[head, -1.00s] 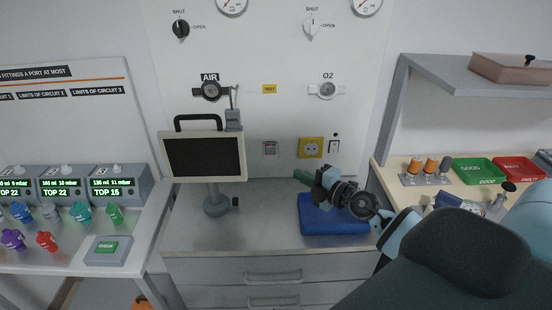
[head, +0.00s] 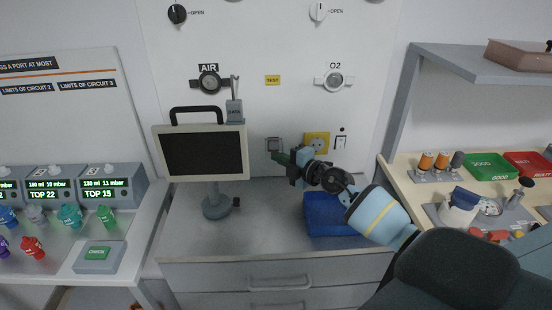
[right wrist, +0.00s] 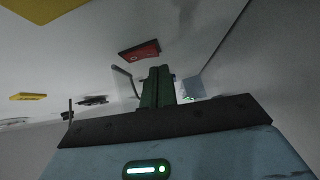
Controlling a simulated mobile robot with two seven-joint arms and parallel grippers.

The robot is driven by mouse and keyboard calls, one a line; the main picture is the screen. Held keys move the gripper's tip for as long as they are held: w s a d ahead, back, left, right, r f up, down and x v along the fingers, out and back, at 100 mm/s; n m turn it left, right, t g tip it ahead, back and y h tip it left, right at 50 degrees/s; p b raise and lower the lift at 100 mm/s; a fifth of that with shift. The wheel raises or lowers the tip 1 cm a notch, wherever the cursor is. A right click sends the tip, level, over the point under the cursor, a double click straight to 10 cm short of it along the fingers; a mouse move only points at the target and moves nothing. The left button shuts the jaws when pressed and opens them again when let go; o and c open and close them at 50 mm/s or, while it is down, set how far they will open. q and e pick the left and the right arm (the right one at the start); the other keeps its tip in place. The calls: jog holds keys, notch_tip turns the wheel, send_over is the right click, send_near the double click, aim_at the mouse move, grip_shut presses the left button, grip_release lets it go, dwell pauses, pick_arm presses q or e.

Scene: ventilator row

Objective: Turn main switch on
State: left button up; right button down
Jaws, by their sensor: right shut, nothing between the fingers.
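A small grey-framed wall plate (head: 274,144) is on the panel, right of the monitor. My right gripper (head: 278,156) has its green fingers at the lower edge of this plate; I cannot tell if they touch it. In the right wrist view the green fingers (right wrist: 157,87) are together and empty. A switch with a dark toggle (head: 341,142) is farther right on the wall. My left gripper is not in view.
A yellow socket (head: 316,144) is right of the plate, behind my right wrist. The monitor (head: 204,155) stands close on the left. The bench between monitor and block is clear.

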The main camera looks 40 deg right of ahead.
jog(key=shift+w+d, duration=0.35)
jog(key=shift+w, duration=0.2)
jog(key=shift+w+d, duration=0.1)
jog(key=shift+w, duration=0.1)
jog(key=shift+f, duration=0.1)
